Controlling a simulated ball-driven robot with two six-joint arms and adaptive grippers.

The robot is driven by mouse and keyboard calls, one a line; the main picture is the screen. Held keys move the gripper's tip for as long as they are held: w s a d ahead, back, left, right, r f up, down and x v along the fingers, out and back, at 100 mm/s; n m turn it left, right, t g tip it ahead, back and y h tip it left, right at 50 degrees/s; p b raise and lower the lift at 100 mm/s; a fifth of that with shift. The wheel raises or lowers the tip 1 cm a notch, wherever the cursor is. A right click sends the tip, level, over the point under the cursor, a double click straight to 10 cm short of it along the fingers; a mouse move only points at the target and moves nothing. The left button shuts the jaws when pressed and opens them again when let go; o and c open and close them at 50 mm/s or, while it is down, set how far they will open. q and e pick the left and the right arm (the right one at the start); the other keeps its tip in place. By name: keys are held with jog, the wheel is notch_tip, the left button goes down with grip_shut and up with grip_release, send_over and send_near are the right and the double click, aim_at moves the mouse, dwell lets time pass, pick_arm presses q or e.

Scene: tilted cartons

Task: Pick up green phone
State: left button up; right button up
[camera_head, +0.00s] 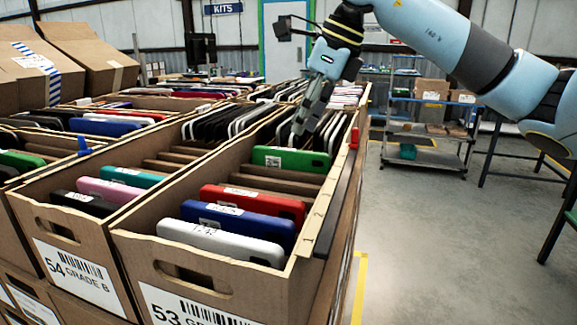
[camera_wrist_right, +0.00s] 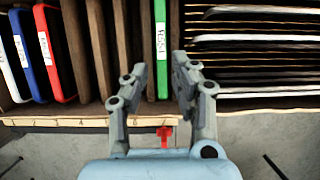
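The green phone (camera_head: 290,159) stands on edge in the front right carton (camera_head: 215,270), with a white label on its top edge. In the wrist view the green phone (camera_wrist_right: 160,30) is a narrow upright strip. My right gripper (camera_head: 302,125) is above and just behind it in the head view, pointing down. In the wrist view the right gripper (camera_wrist_right: 153,75) is open, its fingers apart on either side of the phone's line. Nothing is held in it. My left gripper is not in view.
A red clip (camera_head: 354,138) sits on the right rim. Open floor lies to the right.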

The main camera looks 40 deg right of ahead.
aim_at(292, 150)
jog(key=p+x, duration=0.1)
jog(key=x, duration=0.5)
jog(key=shift+w+f, duration=0.1)
jog(key=shift+f, duration=0.05)
grip_shut()
